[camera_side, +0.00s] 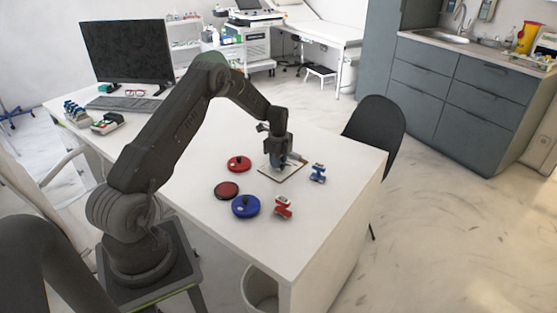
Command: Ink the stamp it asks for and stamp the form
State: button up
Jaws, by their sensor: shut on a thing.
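My gripper (280,156) points down over the form (290,178), a pale sheet with a dark edge on the desk. It is shut on a small bluish stamp (279,161), mostly hidden by the jaws; I cannot tell whether it touches the sheet. A blue stamp (318,173) stands right of the form and a red stamp (283,208) stands in front of it. A round dark-red ink pad (227,190) shows an open face. A red disc with a black knob (239,164) lies behind it. A blue disc with a dark knob (246,207) lies in front.
A monitor (127,52), keyboard (122,103) and small boxes (107,123) occupy the desk's far left. A black chair (376,125) stands at the desk's right edge. The white desk (330,220) is bare at the front right.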

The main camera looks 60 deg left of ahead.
jog(key=shift+f, duration=0.45)
dwell(0.7)
jog(key=shift+r, duration=0.1)
jog(key=shift+r, duration=3.45)
